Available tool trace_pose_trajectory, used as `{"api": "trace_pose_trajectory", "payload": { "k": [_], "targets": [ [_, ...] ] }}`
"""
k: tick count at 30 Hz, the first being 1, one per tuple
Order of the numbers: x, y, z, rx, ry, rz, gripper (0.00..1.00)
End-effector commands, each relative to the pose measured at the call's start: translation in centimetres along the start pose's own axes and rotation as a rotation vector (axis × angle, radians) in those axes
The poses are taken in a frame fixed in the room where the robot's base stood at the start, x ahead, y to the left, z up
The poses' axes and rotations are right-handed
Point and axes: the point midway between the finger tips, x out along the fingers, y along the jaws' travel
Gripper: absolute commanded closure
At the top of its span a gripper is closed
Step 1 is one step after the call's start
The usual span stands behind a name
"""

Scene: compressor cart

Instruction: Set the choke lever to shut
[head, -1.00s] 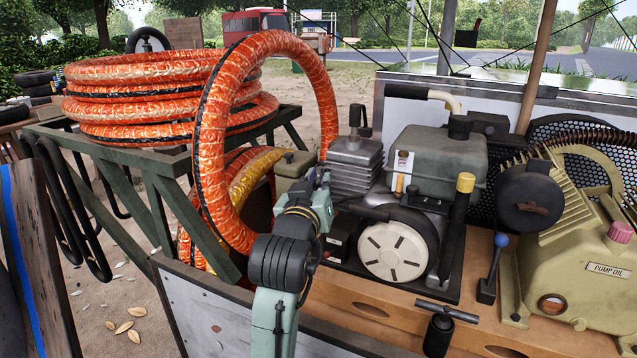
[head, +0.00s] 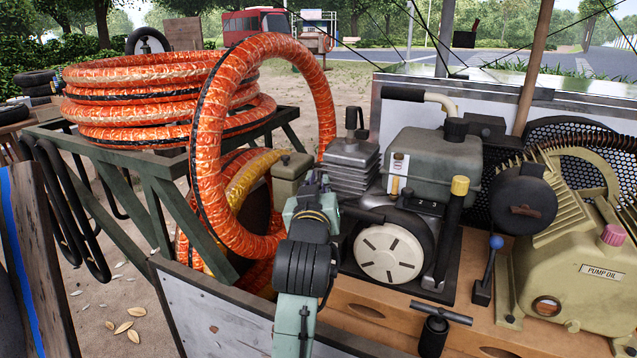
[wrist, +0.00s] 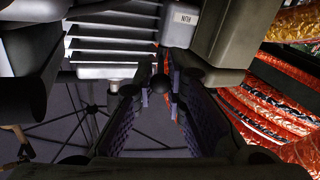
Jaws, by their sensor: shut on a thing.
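The choke lever shows in the wrist view as a dark round knob (wrist: 160,84) between the tips of my gripper (wrist: 160,90). My gripper's two dark, ribbed fingers stand on either side of the knob and are shut on it. The lever's stem and its setting marks cannot be made out. In the head view my gripper (head: 318,188) reaches to the left side of the small engine, by its finned cylinder (head: 352,165). The lever and my fingertips are hidden there behind my wrist.
Orange hose (head: 205,150) loops close to the left of my arm. The engine's fuel tank (head: 435,160) and white round starter cover (head: 385,252) are to the right. A blue-knobbed lever (head: 488,268) and the pump (head: 570,260) stand farther right. A T-handle (head: 440,315) is in front.

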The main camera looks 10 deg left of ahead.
Motion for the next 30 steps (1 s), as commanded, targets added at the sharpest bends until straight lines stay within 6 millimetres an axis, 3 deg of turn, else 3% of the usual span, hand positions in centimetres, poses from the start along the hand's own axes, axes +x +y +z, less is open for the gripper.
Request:
{"api": "trace_pose_trajectory", "payload": {
  "k": [10,11,20,30],
  "targets": [
    [-0.02,0.06,0.02,0.0,0.004,-0.016,1.0],
    [-0.03,0.06,0.02,0.0,0.004,-0.016,0.87],
    [-0.03,0.06,0.0,0.0,0.004,-0.015,0.67],
    [-0.03,0.1,-0.2,0.0,0.005,-0.015,0.66]
  ]
}}
